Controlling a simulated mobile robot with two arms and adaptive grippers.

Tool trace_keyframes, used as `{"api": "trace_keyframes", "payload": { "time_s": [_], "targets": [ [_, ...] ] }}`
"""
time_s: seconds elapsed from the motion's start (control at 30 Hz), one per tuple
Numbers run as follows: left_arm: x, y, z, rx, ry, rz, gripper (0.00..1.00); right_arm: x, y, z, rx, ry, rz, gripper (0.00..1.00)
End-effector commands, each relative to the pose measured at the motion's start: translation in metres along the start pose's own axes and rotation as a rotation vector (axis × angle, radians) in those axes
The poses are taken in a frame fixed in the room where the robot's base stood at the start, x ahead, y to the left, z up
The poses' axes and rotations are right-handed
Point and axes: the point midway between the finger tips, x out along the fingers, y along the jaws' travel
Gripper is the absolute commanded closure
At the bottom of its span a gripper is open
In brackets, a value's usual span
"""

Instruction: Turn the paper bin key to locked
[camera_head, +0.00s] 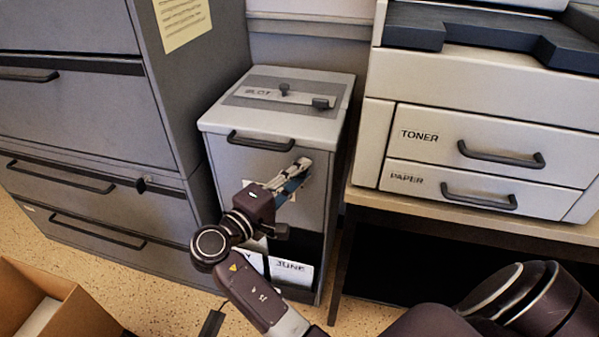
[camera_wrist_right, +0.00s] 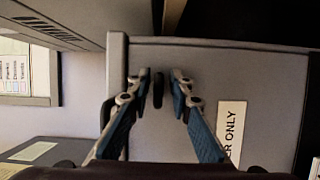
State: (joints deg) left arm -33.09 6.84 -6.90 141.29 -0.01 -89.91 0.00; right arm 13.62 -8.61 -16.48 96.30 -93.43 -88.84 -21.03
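The grey paper bin (camera_head: 225,165) stands between the filing cabinet and the printer, with a light lid marked "SLOT". The key (camera_wrist_right: 158,88) shows in the right wrist view as a small dark upright piece on the bin's front. My right gripper (camera_wrist_right: 160,78) has its two fingers apart, one on each side of the key, with visible gaps. In the head view the right gripper (camera_head: 301,168) reaches the bin's front below the handle and hides the key. A white label ending in "ER ONLY" (camera_wrist_right: 229,130) is beside the right finger. My left gripper is not in view.
A grey filing cabinet (camera_head: 95,115) stands close on the left. The printer (camera_head: 480,150), with toner and paper drawers, sits on a low table at the right. A cardboard box (camera_head: 75,312) is at the lower left. The bin's dark handle (camera_head: 262,142) juts out above my gripper.

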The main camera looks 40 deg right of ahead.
Motion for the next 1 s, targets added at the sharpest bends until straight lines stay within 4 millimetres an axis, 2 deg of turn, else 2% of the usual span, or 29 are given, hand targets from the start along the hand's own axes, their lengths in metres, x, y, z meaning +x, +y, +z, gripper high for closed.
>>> {"api": "trace_keyframes", "payload": {
  "time_s": [0.3, 0.47, 0.77, 1.0],
  "targets": [
    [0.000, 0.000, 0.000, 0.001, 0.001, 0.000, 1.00, 0.000, 0.001, -0.001, -0.003, 0.001, 0.005, 0.75],
    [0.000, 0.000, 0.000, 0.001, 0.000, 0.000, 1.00, 0.000, 0.002, -0.001, -0.084, 0.003, 0.040, 0.75],
    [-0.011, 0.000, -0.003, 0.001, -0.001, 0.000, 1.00, 0.001, 0.006, -0.001, -0.512, 0.000, 0.221, 0.75],
    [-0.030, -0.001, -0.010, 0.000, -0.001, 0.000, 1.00, 0.000, 0.010, -0.002, -0.896, 0.000, 0.381, 0.75]
  ]
}}
